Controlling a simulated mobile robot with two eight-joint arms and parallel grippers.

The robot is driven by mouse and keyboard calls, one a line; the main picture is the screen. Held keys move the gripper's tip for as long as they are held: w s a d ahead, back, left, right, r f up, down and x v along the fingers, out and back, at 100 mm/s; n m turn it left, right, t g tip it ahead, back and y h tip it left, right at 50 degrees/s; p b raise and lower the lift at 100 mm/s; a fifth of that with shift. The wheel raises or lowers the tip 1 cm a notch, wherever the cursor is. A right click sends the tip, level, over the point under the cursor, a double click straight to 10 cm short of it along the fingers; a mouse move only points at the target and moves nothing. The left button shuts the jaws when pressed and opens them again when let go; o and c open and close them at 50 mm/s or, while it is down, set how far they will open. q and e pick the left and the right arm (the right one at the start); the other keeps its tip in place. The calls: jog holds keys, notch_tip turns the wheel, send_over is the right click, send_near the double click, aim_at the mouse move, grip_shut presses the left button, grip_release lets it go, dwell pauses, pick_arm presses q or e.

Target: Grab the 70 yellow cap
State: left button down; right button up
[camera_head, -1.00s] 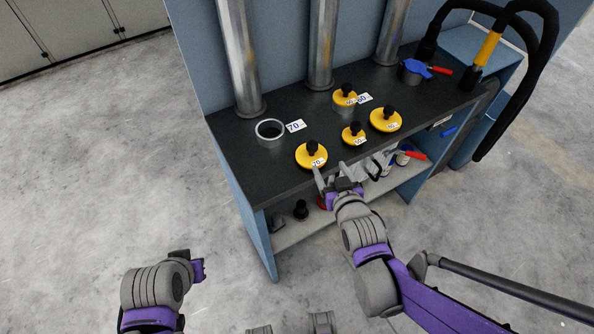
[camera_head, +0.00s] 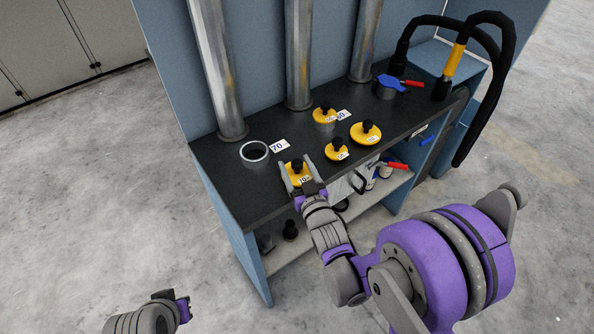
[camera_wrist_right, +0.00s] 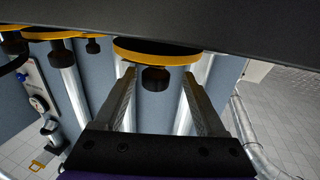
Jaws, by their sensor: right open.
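The 70 yellow cap (camera_head: 291,179) is a round yellow disc with a black knob and a label, lying on the dark bench top near its front edge. My right gripper (camera_head: 297,164) is open, its fingers on either side of the cap's black knob in the head view. In the right wrist view, the picture is upside down; the cap (camera_wrist_right: 180,57) and its knob (camera_wrist_right: 155,79) show between the two spread fingers (camera_wrist_right: 157,75), with no visible grip. My left gripper (camera_head: 181,309) is low at the left, away from the bench; its fingers are unclear.
An open metal ring (camera_head: 254,153) beside a 70 label (camera_head: 280,146) stands behind-left of the cap. Metal pipes (camera_head: 213,70) rise behind. A shelf (camera_head: 290,254) with small items is below.

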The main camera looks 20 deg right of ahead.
aim_at(295, 160)
jog(key=w, duration=0.4)
jog(key=shift+w+d+p, duration=0.1)
jog(key=shift+w+p, duration=0.1)
jog(key=shift+p, duration=0.15)
jog(key=shift+s, duration=0.1)
grip_shut()
